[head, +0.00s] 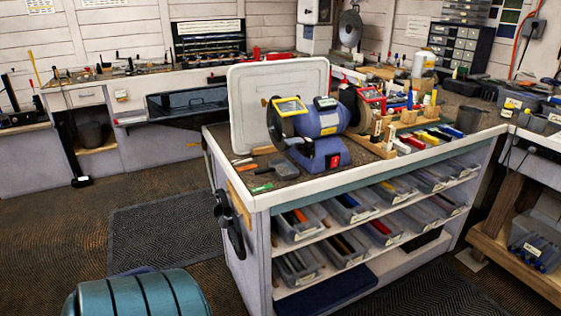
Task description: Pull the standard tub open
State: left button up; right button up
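Several clear plastic tubs with small white labels stand on the shelves under the workbench. In the upper row, the nearest tub (299,236) holds dark and orange pieces, and the tub beside it (350,218) holds blue and dark pieces. The labels are too small to read, so I cannot tell which tub is the standard one. None looks clearly pulled out. Neither of my grippers is in view.
The workbench's white front edge (400,164) overhangs the shelves. A blue bench grinder (318,130) stands on top. Black fittings (229,222) stick out from its left end. A teal ribbed rounded object (138,298) is at the bottom left.

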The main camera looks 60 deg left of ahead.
aim_at(300, 224)
jog(key=u, duration=1.6)
